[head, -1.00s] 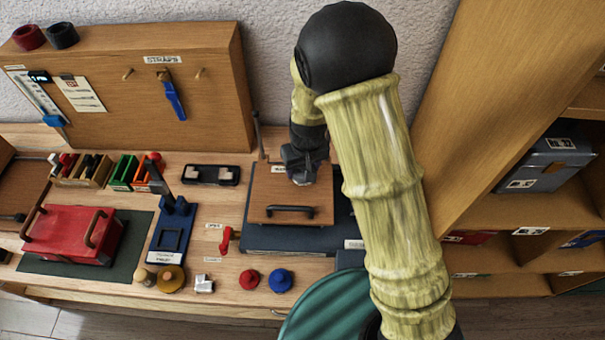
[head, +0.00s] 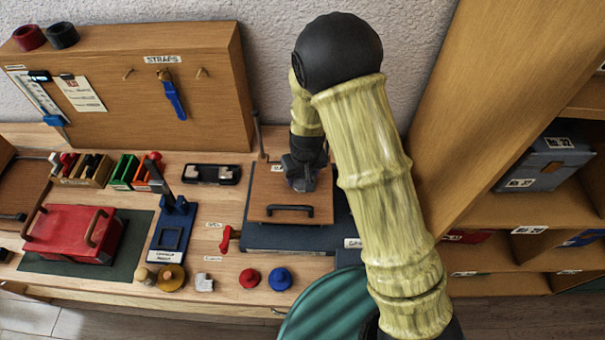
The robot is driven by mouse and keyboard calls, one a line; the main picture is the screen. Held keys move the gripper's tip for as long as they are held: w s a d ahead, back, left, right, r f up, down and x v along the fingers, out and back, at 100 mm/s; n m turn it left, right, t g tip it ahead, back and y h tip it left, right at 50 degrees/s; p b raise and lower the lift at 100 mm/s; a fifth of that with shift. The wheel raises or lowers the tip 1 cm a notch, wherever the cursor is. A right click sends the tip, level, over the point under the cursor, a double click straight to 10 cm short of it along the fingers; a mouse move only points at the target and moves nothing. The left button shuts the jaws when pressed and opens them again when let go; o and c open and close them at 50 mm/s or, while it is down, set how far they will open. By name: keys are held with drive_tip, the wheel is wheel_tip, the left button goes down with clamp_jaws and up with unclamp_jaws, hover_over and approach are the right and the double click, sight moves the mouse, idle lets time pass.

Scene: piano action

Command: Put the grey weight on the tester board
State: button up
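My gripper (head: 302,183) points down at the brown wooden board with a black handle (head: 290,210), which sits on a dark blue base (head: 270,238). The gripper is small and dark here, so I cannot tell whether its fingers are open or shut, or whether they hold anything. I cannot read a label that confirms which board is the tester board. My arm hides the right side of the blue base.
Red (head: 249,278) and blue (head: 280,279) knobs stand near the front edge. A red lever (head: 226,239) is left of the blue base. A red box (head: 72,234) lies on a green mat at left. A tall wooden shelf (head: 480,110) bounds the right.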

drive_tip(key=o, duration=0.4)
drive_tip(key=shift+o, duration=0.2)
drive_tip(key=shift+r, duration=0.1)
wheel_tip(320, 180, up, 12)
drive_tip(key=s, duration=0.1)
drive_tip(key=shift+s+d+b, duration=0.3)
drive_tip(key=shift+d, duration=0.1)
idle(0.4)
drive_tip(key=s+d+r+m, duration=0.1)
drive_tip(key=s+d, duration=0.2)
drive_tip(key=d, duration=0.3)
drive_tip(key=s+d+r+m, duration=0.1)
drive_tip(key=s+d+m, duration=0.1)
drive_tip(key=s+d, duration=0.2)
drive_tip(key=s+d+r+m+t, duration=0.1)
drive_tip(key=s+d, duration=0.3)
drive_tip(key=d, duration=0.5)
drive_tip(key=shift+d+r+m+h, duration=0.3)
drive_tip(key=shift+r+m+h, duration=0.1)
drive_tip(key=shift+r+m, duration=0.2)
